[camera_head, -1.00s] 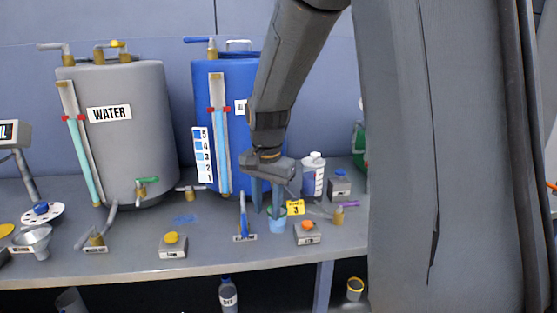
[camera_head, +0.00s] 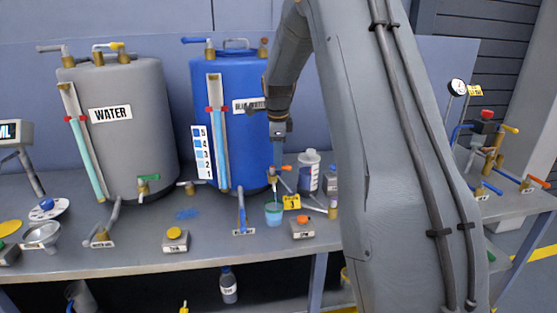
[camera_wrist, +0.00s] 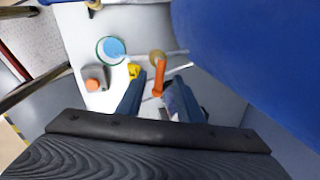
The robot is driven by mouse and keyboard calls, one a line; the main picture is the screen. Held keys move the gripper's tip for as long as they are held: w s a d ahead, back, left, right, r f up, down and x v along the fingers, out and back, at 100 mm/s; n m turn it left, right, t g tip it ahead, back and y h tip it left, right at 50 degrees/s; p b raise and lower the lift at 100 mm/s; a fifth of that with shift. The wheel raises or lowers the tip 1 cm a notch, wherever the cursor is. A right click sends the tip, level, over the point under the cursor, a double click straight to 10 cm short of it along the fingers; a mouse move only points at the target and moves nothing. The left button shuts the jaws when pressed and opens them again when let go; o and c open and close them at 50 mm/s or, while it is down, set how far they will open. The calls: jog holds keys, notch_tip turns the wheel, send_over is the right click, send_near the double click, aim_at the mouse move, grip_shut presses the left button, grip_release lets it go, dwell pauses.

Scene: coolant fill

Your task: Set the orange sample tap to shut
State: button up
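The orange sample tap handle (camera_head: 286,168) sticks out low at the right side of the blue tank (camera_head: 228,130). In the wrist view the orange handle (camera_wrist: 159,78) stands between the two blue fingers of my gripper (camera_wrist: 157,92), with a visible space to the left finger. The right finger is close to it; I cannot tell whether it touches. A brass tap body (camera_wrist: 157,57) shows at the handle's far end. In the head view my gripper (camera_head: 275,166) is at the tap and partly hides it.
An orange-button box (camera_head: 302,229) sits in front. The blue tank is close beside my gripper.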

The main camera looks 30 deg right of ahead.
jog(key=shift+w+d+f, duration=0.1)
jog(key=shift+w+f, duration=0.05)
jog(key=shift+f, duration=0.95)
grip_shut()
jog(key=shift+w+d+n, duration=0.1)
jog(key=shift+w+n, duration=0.1)
jog(key=shift+n, duration=0.9)
grip_release()
notch_tip(320, 180, up, 8)
jog(key=s+b, duration=0.1)
jog(key=shift+s+a+f+b, duration=0.15)
jog(key=shift+s+a+b, duration=0.05)
jog(key=shift+s+b, duration=0.15)
jog(key=shift+w, duration=0.1)
